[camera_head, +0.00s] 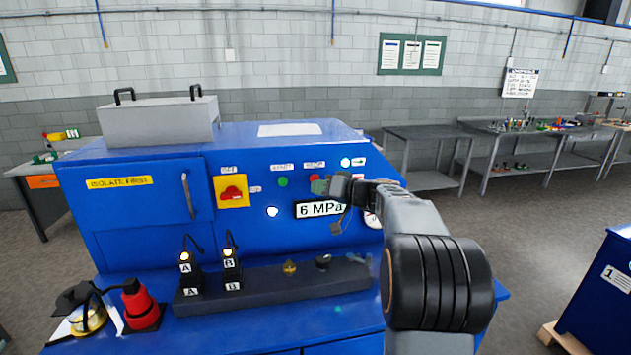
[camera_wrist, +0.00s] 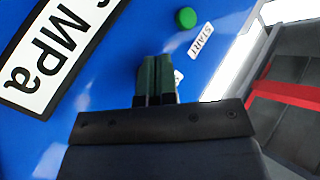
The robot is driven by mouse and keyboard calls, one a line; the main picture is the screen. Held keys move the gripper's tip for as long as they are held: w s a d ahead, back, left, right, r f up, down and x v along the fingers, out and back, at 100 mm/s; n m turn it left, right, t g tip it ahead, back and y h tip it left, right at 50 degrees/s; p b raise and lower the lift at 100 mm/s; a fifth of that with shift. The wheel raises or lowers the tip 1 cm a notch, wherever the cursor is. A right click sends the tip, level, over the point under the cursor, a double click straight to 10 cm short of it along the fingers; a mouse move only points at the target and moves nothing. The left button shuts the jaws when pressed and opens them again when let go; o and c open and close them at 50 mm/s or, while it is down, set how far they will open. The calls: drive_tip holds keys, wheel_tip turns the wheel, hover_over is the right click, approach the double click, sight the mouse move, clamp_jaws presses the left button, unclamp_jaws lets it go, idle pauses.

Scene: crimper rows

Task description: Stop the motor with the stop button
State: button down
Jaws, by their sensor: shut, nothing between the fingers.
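The blue machine's sloped panel carries a green button (camera_head: 283,182) under a small label, and to its right a red button (camera_head: 314,178) under another label. My gripper (camera_head: 322,187) is shut and empty, its fingertips at the red button's lower right, partly covering it. In the wrist view the dark green fingers (camera_wrist: 157,72) are together, pointing at the panel, and the green button (camera_wrist: 186,18) with its START label (camera_wrist: 200,41) is just beyond them. The red button is hidden there, and I cannot tell whether the fingertips touch it.
A 6 MPa sign (camera_head: 320,209) is below the buttons. A yellow plate with a red switch (camera_head: 232,190) is to the left, and a lit white lamp (camera_head: 345,162) to the upper right. A dark ledge (camera_head: 270,288) with two black lit units stands in front.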

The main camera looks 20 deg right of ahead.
drive_tip(key=shift+w, duration=0.1)
drive_tip(key=shift+w+b, duration=0.35)
drive_tip(key=shift+b, duration=0.05)
drive_tip(key=shift+w+d, duration=0.15)
drive_tip(key=shift+w, duration=0.3)
idle(1.0)
drive_tip(key=shift+s+b, duration=0.2)
drive_tip(key=shift+b, duration=0.3)
drive_tip(key=shift+s+b, duration=0.65)
drive_tip(key=shift+b, duration=0.15)
drive_tip(key=shift+s+a, duration=0.1)
drive_tip(key=shift+a, duration=0.1)
